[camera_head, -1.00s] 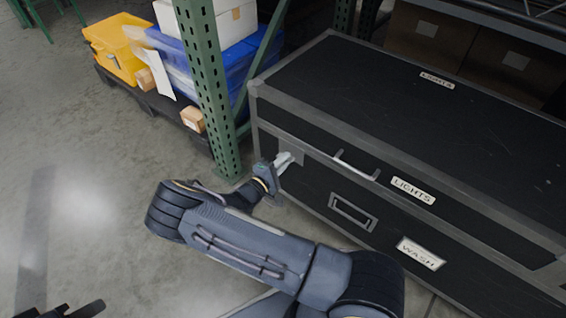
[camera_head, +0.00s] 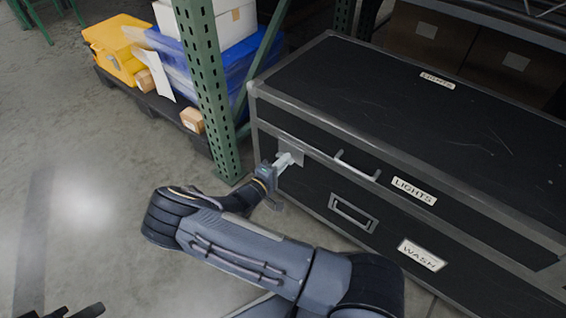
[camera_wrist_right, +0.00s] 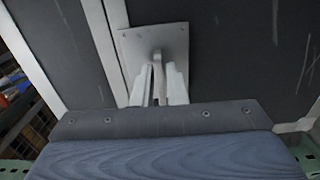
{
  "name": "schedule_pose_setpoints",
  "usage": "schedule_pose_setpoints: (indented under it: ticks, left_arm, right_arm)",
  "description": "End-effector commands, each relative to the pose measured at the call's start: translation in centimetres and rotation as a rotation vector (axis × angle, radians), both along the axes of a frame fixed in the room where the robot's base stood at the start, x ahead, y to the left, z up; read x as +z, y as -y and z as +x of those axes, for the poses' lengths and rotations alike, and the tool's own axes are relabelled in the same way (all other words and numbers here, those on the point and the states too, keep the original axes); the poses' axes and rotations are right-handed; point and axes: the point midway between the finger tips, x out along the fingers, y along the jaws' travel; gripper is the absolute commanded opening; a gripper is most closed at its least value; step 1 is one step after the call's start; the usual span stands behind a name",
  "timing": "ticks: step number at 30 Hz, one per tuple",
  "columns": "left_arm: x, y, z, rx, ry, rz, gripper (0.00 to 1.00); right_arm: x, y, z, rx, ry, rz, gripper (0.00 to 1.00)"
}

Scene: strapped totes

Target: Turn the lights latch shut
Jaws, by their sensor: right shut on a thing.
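The black case (camera_head: 430,130) with grey metal edges carries a "LIGHTS" label (camera_head: 414,191) on its front and another on its lid. The lights latch shows in the right wrist view as a grey square plate (camera_wrist_right: 178,45) with a small knob (camera_wrist_right: 157,57) at its middle. My right gripper (camera_head: 289,160) reaches the latch near the left end of the case front. In the right wrist view its fingers (camera_wrist_right: 159,85) are shut on the latch's knob, which they partly hide. The dark tip at the bottom left of the head view is probably my left gripper (camera_head: 75,312); its jaws are unclear.
A silver handle (camera_head: 357,166) and a recessed frame (camera_head: 352,212) are on the case front, with a "WASH" label (camera_head: 422,255) below. A green perforated post (camera_head: 208,90) stands just left of the case. Blue and yellow bins (camera_head: 118,48) stand behind it. Floor at left is clear.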

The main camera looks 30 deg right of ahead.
Motion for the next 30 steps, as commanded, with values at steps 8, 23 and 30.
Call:
schedule_pose_setpoints:
  ticks: [8, 23, 30]
  left_arm:
    - [0.0, 0.0, 0.0, 0.000, 0.000, 0.000, 0.36]
    - [1.4, 0.0, 0.0, 0.000, 0.000, 0.000, 0.36]
    - [1.9, 0.0, 0.0, 0.000, 0.000, 0.000, 0.36]
  right_arm:
    - [-0.1, 0.0, -0.1, -0.001, -0.001, 0.001, 0.29]
    - [0.2, -4.6, -1.8, 0.004, -0.001, 0.000, 0.29]
    - [0.0, -7.0, -2.9, 0.000, -0.001, 0.001, 0.29]
